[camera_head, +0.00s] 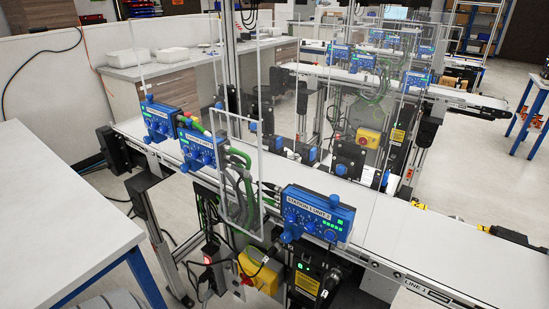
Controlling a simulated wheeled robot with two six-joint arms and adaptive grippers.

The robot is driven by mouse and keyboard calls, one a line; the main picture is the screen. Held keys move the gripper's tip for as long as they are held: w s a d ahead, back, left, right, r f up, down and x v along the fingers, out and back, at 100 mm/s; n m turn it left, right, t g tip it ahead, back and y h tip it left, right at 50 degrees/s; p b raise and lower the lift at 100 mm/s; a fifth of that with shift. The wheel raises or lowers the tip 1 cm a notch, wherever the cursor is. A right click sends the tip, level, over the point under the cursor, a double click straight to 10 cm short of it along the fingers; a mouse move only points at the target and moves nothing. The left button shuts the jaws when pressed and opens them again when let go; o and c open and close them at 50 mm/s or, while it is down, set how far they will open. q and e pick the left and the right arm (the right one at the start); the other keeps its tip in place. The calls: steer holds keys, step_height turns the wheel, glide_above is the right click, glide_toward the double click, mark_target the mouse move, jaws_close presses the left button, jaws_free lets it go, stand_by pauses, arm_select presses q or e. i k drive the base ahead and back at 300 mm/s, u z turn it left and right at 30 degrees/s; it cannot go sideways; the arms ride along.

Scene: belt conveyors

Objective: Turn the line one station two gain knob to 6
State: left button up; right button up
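Neither of my grippers is in view. A blue control box (318,214) stands on the near side of the front conveyor. Its label seems to read "STATION 1 UNIT 2", though the small print is hard to read. It has a large blue knob (330,236), small dials and green lights. A second blue box (203,150) stands farther left along the belt, partly behind a clear panel. A third blue box (161,119) stands farther left still. Their labels are too small to read surely, and no gain knob setting is legible.
The front conveyor (400,236) runs from left to lower right, with clear upright panels (238,165) above it. A yellow switch box (258,272) hangs below. A white table (50,215) fills the left. More conveyors and blue boxes stand behind. Floor shows at right.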

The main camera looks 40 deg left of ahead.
mark_target(207, 160)
steer(key=z, duration=0.7)
steer(key=k, duration=0.8)
steer(key=u, duration=0.95)
steer(key=i, duration=0.3)
steer(key=z, duration=0.05)
